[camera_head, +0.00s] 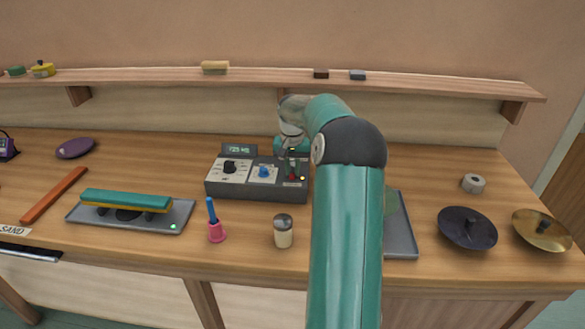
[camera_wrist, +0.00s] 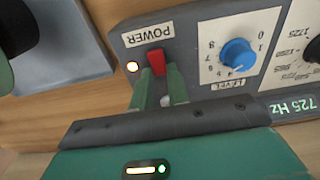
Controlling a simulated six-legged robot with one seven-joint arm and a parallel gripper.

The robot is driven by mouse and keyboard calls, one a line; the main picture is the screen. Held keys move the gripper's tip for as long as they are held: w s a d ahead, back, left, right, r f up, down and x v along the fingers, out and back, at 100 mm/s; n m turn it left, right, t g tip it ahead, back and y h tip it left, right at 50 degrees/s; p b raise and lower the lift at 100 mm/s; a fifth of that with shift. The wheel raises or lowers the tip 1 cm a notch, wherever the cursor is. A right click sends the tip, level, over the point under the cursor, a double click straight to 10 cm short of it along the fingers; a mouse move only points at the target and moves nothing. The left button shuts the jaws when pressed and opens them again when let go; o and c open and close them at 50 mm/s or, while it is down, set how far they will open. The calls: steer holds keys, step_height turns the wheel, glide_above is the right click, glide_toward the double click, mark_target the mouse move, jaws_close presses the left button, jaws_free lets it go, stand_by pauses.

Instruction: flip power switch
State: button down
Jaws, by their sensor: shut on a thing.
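A dark grey control box (camera_head: 258,191) stands on the workbench, with a display, a black knob and a blue knob (camera_head: 264,172). In the wrist view the box's panel appears upside down. The red power switch (camera_wrist: 156,60) sits beside the POWER label (camera_wrist: 148,35), and a lit yellowish lamp (camera_wrist: 132,66) is next to it. My gripper (camera_wrist: 158,78) is shut on the red switch, its fingers at either side of the lever. In the head view my gripper (camera_head: 294,168) is over the right end of the box, and my arm hides part of the bench.
A grey tray (camera_head: 401,240) is partly behind my arm. A shaker jar (camera_head: 283,231) and a pink-based blue-handled tool (camera_head: 215,224) stand in front of the box. A dark cymbal (camera_head: 467,228) and a brass cymbal (camera_head: 541,230) are at right. A shelf (camera_head: 420,85) runs along the wall.

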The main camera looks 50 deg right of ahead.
steer(key=shift+s+a+r+t+h, duration=0.1)
steer(key=shift+a+t+h, duration=0.1)
steer(key=shift+t+h, duration=0.4)
steer(key=shift+s+a+t+h, duration=0.15)
steer(key=shift+t+h, duration=0.25)
steer(key=shift+h, duration=0.3)
steer(key=c, duration=1.4)
jaws_free()
steer(key=shift+o, duration=0.2)
steer(key=shift+r, duration=0.1)
steer(key=v, duration=1.3)
steer(key=shift+r, duration=0.3)
steer(key=shift+a, duration=0.1)
